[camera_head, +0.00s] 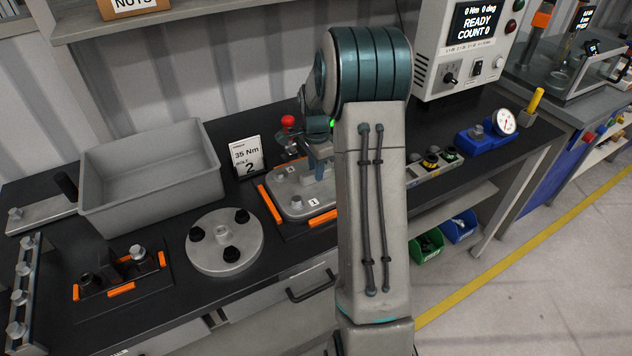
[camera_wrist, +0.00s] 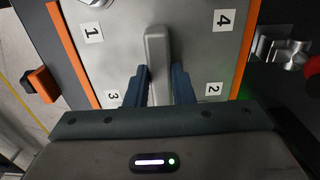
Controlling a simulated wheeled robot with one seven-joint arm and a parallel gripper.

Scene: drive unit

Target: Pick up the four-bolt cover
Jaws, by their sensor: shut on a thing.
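The four-bolt cover (camera_head: 297,204) is a grey plate with rounded corners and numbered labels. It lies in a dark fixture with orange edge strips on the bench, partly hidden behind my arm. In the wrist view the cover (camera_wrist: 118,63) fills the middle, with labels 1, 2, 3 and 4 near its corners and a raised grey bar handle (camera_wrist: 157,50) at its centre. My gripper (camera_wrist: 160,84) is over the cover, its two blue fingers shut on the handle from both sides. I cannot tell whether the cover is lifted off the fixture.
A grey bin (camera_head: 150,178) and a round plate with black knobs (camera_head: 225,242) stand to the left. A card reading 35 Nm (camera_head: 247,156) stands behind the fixture. A blue gauge stand (camera_head: 482,138) and a control box (camera_head: 468,50) are to the right.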

